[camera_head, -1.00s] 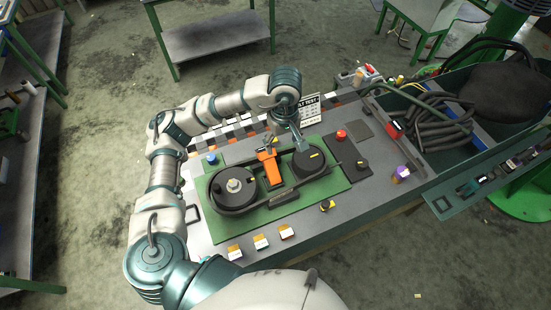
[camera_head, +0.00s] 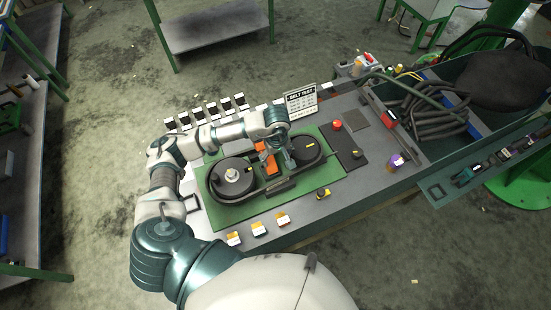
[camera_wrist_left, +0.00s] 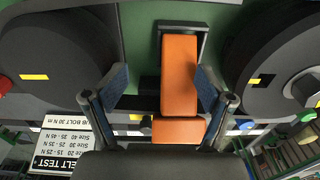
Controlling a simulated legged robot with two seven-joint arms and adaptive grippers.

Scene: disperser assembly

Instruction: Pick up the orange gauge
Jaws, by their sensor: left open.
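The orange gauge (camera_head: 271,168) lies on the green plate between two dark pulleys, partly covered by my left gripper in the head view. In the left wrist view the orange gauge (camera_wrist_left: 180,75) runs lengthwise between my two fingers, with a bent orange end nearer the palm. My left gripper (camera_head: 277,158) is above it, and in the wrist view my left gripper (camera_wrist_left: 163,85) is open, its fingers on either side of the gauge with gaps showing. Whether the fingertips reach down beside the gauge is hard to tell. My right gripper is not in view.
The left pulley (camera_head: 231,180) and right pulley (camera_head: 309,152) flank the gauge, with a black belt around them. A belt test sign (camera_head: 301,100) stands behind. A red button (camera_head: 337,125) and a purple-topped item (camera_head: 396,160) are to the right.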

